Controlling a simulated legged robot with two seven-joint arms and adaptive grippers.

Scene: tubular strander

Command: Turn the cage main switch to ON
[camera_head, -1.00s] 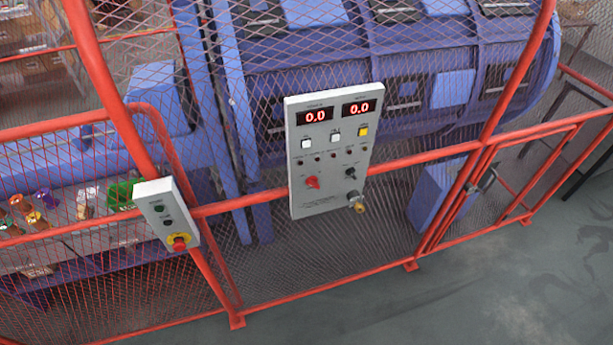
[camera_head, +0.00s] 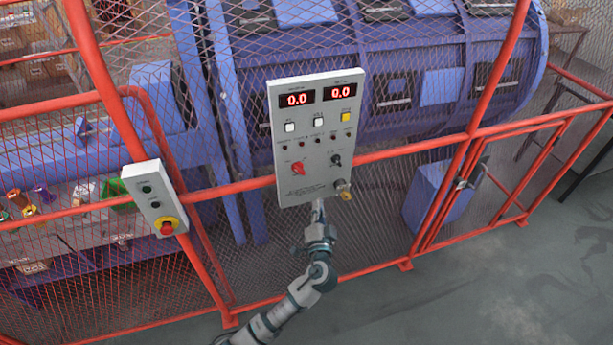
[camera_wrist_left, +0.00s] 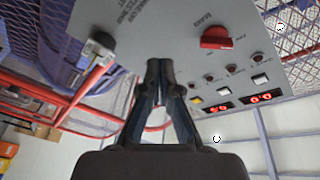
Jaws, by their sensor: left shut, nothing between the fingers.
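A grey control panel (camera_head: 285,130) hangs on the red cage fence. It carries a red rotary switch (camera_head: 297,168) at lower left, a black knob (camera_head: 335,160) to its right, and a brass-coloured key-like switch (camera_head: 344,189) at the lower right corner. The labels are too small to tell which one is the cage main switch. My left gripper (camera_head: 318,207) is at the panel's bottom edge, apart from the red switch. In the left wrist view it (camera_wrist_left: 158,65) is shut and empty, with the red switch (camera_wrist_left: 215,38) to its right. My right gripper is out of view.
Two displays (camera_head: 318,95) on the panel read 0.0. A smaller box (camera_head: 155,200) with a red stop button hangs to the left. The mesh fence (camera_head: 230,190) has red rails, and a gate stands at right. Grey floor (camera_head: 480,270) is open in front.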

